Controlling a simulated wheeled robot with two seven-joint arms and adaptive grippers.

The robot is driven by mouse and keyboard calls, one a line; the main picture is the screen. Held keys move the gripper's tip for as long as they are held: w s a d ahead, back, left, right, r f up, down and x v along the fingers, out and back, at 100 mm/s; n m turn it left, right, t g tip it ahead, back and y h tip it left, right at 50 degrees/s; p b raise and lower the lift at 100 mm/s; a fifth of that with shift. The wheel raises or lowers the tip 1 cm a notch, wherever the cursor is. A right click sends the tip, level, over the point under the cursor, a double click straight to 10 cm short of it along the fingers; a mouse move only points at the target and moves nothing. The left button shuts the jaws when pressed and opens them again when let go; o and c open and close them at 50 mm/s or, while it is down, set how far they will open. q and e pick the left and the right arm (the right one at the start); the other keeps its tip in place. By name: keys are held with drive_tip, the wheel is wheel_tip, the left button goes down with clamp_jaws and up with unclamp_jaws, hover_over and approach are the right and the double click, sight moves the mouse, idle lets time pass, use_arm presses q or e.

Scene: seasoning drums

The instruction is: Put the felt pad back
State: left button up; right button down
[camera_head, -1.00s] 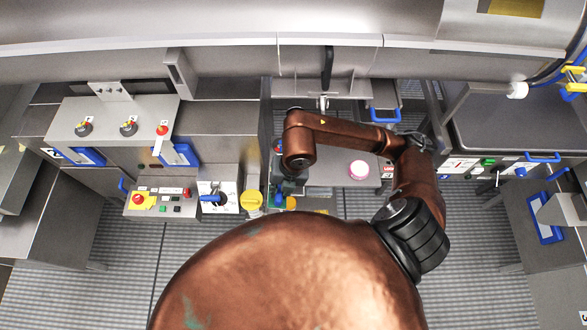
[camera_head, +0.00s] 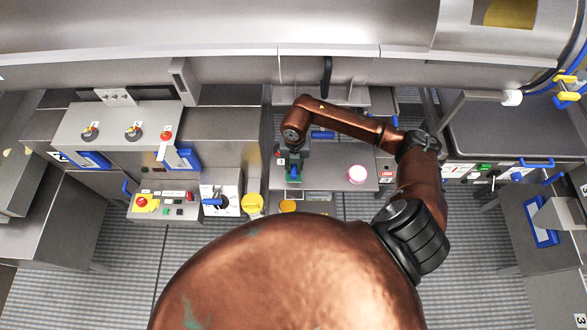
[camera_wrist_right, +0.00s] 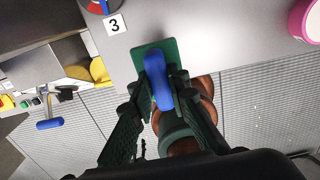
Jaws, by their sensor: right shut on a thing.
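The felt pad (camera_wrist_right: 140,56) is a dark green square with a blue grip (camera_wrist_right: 159,84) on top. My right gripper (camera_wrist_right: 158,102) is shut on the blue grip, with one dark green finger on either side. In the head view the pad (camera_head: 293,178) and gripper (camera_head: 292,171) are small, at the left part of the grey bench top (camera_head: 325,180). In the wrist view the pad is by the bench's front edge. I cannot tell whether it touches the surface. My left gripper is not in view.
A label "3" (camera_wrist_right: 115,24) lies beside a red and blue round item (camera_wrist_right: 98,5). A pink-rimmed round container (camera_head: 357,174) stands on the bench to the right. Yellow items (camera_head: 252,203) stand left of the bench. The middle of the bench top is clear.

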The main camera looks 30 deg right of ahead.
sight(293, 169)
drive_tip(key=shift+w+d+f, duration=0.25)
drive_tip(key=shift+w+f, duration=0.25)
drive_tip(key=shift+f, duration=0.25)
wheel_tip(293, 169, down, 2)
drive_tip(key=shift+f+p, duration=0.1)
drive_tip(key=shift+p, duration=0.45)
drive_tip(key=shift+f, duration=0.35)
drive_tip(key=c, duration=1.9)
unclamp_jaws()
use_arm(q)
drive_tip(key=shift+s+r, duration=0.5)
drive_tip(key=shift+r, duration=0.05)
use_arm(e)
drive_tip(key=shift+o, duration=0.3)
use_arm(q)
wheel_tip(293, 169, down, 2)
drive_tip(key=shift+b, duration=0.95)
use_arm(e)
wheel_tip(293, 169, up, 12)
drive_tip(key=shift+d+r, duration=0.1)
